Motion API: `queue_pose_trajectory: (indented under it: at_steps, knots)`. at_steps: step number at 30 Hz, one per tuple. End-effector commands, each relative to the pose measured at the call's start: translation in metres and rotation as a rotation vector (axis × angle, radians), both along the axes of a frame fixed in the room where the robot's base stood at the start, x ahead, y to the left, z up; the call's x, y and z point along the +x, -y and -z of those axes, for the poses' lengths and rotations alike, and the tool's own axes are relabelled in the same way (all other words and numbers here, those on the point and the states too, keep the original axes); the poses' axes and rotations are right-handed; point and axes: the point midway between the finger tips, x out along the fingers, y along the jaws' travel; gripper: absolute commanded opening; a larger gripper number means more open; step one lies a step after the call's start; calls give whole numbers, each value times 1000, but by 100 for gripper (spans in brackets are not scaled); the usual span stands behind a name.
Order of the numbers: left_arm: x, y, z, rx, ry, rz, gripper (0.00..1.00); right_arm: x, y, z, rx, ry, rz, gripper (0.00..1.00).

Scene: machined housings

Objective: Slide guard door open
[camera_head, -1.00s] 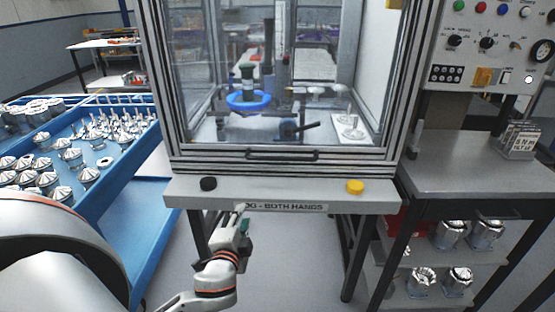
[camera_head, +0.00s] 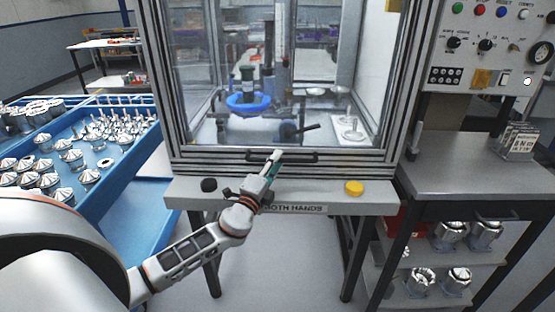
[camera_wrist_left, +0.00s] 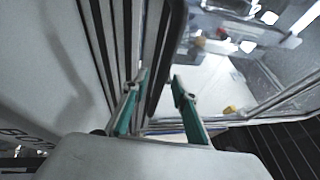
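The guard door (camera_head: 355,158) is a clear pane in a metal frame on the front of the machine enclosure. It looks shut, with its lower rail just above the front ledge. A dark horizontal bar handle (camera_head: 305,156) is on the lower rail. Contact cannot be told. My right gripper is not in view.
The front ledge (camera_head: 240,190) carries a black button (camera_head: 209,185) and a yellow button (camera_head: 354,187). A blue tray (camera_head: 112,180) of metal parts stands left. A grey bench (camera_head: 460,165) and a control panel (camera_head: 480,60) stand right. A blue ring (camera_head: 248,103) is inside the enclosure.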

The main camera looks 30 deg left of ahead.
Motion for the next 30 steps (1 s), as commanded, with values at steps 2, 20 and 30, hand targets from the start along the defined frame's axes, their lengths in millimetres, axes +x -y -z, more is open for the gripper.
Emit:
queue_pose_trajectory:
  at_steps: [2,20,30]
  knots:
    - [7,-1,-2,-1,0,-1,28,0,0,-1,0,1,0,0]
    - [14,-2,-2,-1,-1,0,0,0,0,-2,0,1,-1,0]
    - [24,-2,-13,-1,3,1,0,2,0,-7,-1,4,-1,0]
